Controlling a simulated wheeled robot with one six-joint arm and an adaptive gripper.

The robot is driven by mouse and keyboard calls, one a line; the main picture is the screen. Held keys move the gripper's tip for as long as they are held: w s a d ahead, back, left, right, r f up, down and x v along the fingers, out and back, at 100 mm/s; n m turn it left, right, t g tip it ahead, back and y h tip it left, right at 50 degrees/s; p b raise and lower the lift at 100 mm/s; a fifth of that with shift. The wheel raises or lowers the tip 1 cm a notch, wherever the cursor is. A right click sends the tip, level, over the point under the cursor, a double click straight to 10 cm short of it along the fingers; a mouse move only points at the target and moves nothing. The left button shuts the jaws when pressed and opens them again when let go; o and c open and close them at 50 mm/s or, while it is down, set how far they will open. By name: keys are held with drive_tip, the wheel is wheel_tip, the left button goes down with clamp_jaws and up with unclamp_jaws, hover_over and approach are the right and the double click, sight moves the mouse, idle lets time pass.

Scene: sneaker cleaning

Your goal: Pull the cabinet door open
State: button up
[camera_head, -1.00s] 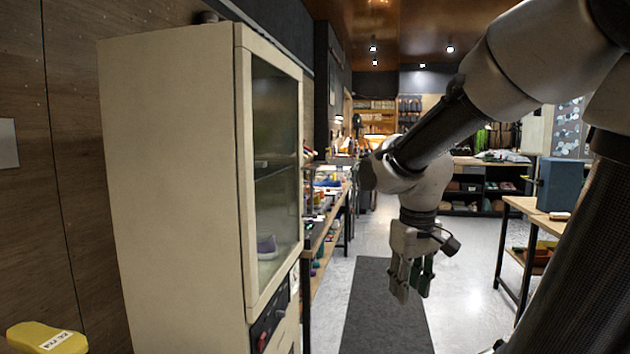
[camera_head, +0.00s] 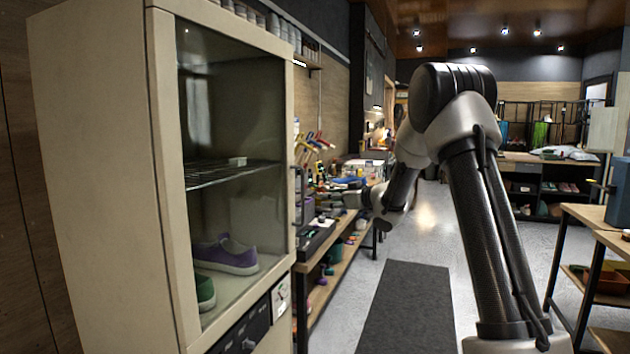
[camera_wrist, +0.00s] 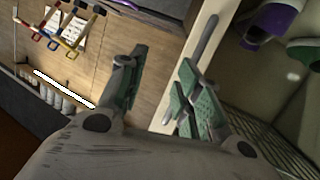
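The cream cabinet (camera_head: 95,170) stands at left in the head view. Its glass-fronted door (camera_head: 225,120) looks shut, with a cream frame around the glass. A slim grey handle (camera_wrist: 206,38) shows on the door frame in the wrist view. My gripper (camera_wrist: 163,68) is open, its green-padded fingers spread. The right finger is close to the handle and door edge and partly overlaps them; I cannot tell whether it touches. In the head view my gripper (camera_head: 348,196) is small, just right of the door, pointing towards it. Its fingertips are hard to make out there.
A purple sneaker (camera_head: 225,255) and a green shoe (camera_head: 204,293) sit inside the cabinet below a wire shelf (camera_head: 215,174). A cluttered workbench (camera_head: 345,240) stands behind the cabinet. A dark mat (camera_head: 405,300) lies on the open floor. Another table (camera_head: 590,216) stands at right.

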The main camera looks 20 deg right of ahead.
drive_tip(key=s+a+r+n+y, duration=0.1)
drive_tip(key=a+r+y, duration=0.3)
drive_tip(key=r, duration=0.2)
drive_tip(key=x, duration=0.7)
drive_tip(key=shift+f, duration=0.25)
drive_tip(key=shift+a, duration=0.1)
clamp_jaws()
